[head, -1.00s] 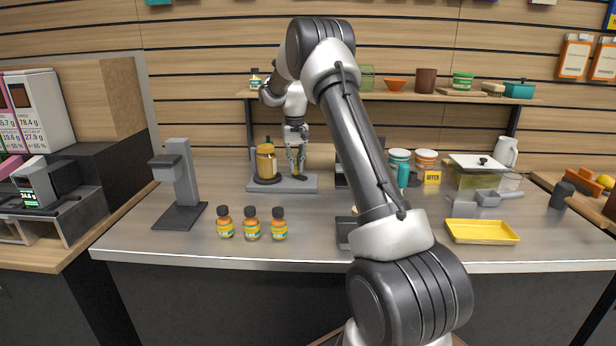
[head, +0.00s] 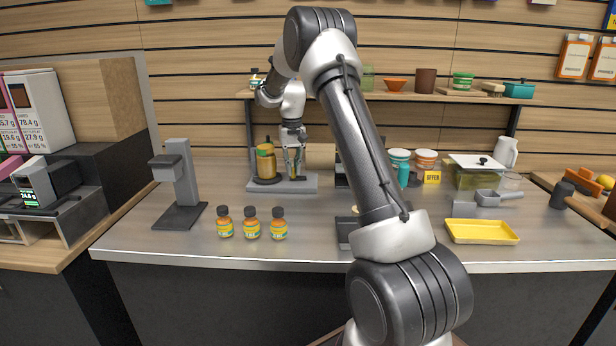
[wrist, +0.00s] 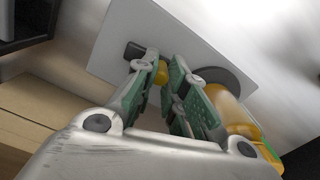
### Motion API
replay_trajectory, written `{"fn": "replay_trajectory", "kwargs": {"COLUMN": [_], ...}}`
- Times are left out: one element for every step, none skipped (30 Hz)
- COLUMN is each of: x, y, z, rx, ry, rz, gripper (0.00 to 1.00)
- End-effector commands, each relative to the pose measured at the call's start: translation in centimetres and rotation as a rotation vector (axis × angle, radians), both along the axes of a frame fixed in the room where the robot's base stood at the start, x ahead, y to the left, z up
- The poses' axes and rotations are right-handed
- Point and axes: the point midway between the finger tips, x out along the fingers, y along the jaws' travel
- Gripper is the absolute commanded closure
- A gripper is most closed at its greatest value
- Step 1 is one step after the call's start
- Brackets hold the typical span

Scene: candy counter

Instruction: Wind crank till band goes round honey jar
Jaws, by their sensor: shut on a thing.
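The honey jar (head: 266,162), amber with a yellow and green upper part, stands upright on a dark round disc on the grey base plate (head: 254,187). It also shows in the wrist view (wrist: 237,112), right of my fingers. My gripper (head: 294,176) points down over the plate, just right of the jar. In the wrist view my gripper (wrist: 167,76) is shut on the yellow crank knob (wrist: 162,72), which is partly hidden by the green finger pads. The dark crank arm (wrist: 135,51) shows beyond the left finger. How far the band goes round the jar cannot be told.
Several small orange bottles (head: 251,224) stand at the counter front. A grey stand (head: 178,190) is at the left and a yellow tray (head: 482,231) at the right. A shelf with tubs and bowls (head: 396,84) runs behind. The middle of the counter is partly hidden by my arm.

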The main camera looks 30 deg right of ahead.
Motion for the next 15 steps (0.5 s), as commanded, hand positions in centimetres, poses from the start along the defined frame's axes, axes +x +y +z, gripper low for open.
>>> {"fn": "replay_trajectory", "kwargs": {"x": [-0.1, -0.2, -0.4, -0.6, -0.9, -1.2, -1.4, -1.5, -1.5, -1.4, -1.4, -1.4, -1.4, -1.4, -1.6], "y": [-0.2, -0.2, -0.1, -0.1, 0.0, 0.0, 0.1, 0.1, 0.1, 0.1, 0.1, 0.1, 0.1, 0.1, 0.0], "z": [0.0, 0.0, 0.0, 0.0, 0.0, 0.0, 0.0, 0.0, 0.0, 0.0, 0.0, 0.0, 0.0, 0.0, 0.0], "rx": [-0.003, -0.003, -0.003, -0.002, -0.002, -0.002, -0.002, -0.002, -0.003, -0.003, -0.003, -0.003, -0.003, -0.003, -0.003], "ry": [0.002, 0.002, 0.002, 0.003, 0.003, 0.003, 0.004, 0.003, 0.002, 0.002, 0.002, 0.002, 0.002, 0.001, 0.001], "rz": [-0.001, -0.001, -0.001, -0.001, -0.001, -0.001, -0.001, -0.001, -0.001, -0.001, -0.002, -0.002, -0.002, -0.002, -0.002], "gripper": [0.95, 0.95, 0.95, 0.94, 0.94, 0.93, 0.93, 0.92, 0.92, 0.92, 0.92, 0.92, 0.92, 0.92, 0.91]}}
